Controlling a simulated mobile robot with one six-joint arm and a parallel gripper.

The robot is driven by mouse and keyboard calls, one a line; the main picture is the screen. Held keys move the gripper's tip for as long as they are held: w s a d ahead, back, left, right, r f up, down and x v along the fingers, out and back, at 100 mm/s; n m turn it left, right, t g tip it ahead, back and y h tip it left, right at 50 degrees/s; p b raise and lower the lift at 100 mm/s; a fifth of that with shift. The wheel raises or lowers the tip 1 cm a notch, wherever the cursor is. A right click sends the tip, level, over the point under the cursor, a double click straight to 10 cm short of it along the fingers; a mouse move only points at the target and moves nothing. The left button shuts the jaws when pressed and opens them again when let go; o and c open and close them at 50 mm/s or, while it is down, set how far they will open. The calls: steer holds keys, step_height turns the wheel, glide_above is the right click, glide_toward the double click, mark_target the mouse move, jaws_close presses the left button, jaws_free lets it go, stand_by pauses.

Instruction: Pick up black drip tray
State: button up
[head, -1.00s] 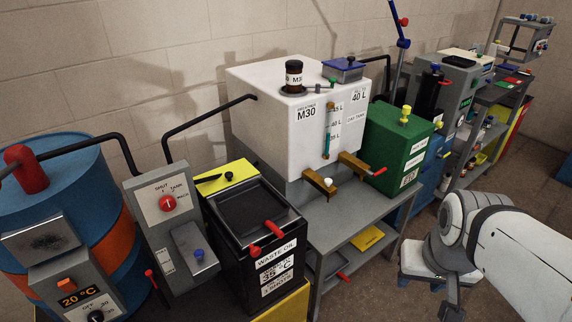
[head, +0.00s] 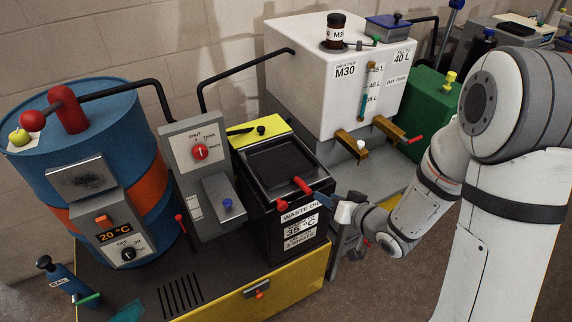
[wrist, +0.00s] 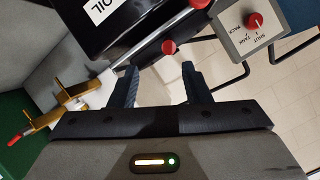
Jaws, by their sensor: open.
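A shallow black tray-like panel (head: 285,168) with a raised rim sits on top of the black waste oil box; I take it as the drip tray. A red handle (head: 301,185) and a red knob (head: 282,205) are at its front edge. My gripper (wrist: 158,72) is open and empty at the front right of the box. In the wrist view its fingertips point at a red knob (wrist: 169,47) just beyond them, with a visible gap. In the head view a dark blue finger shows close to the red handle; contact cannot be told.
A grey switch box (head: 200,165) and blue drum (head: 110,125) stand left of the waste oil box. The white tank (head: 330,95) with brass taps (head: 352,145) stands behind right. A yellow-fronted cabinet (head: 285,285) is below. Open floor lies in front.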

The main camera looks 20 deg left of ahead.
mark_target(307, 187)
steer(key=shift+s+a+f+y, duration=0.15)
steer(key=shift+s+a+y, duration=0.35)
steer(key=shift+a, duration=0.3)
steer(key=x, duration=0.3)
steer(key=p+x, duration=0.1)
steer(key=x, duration=0.3)
steer(key=shift+w, duration=0.45)
steer(key=shift+c, duration=0.5)
jaws_close()
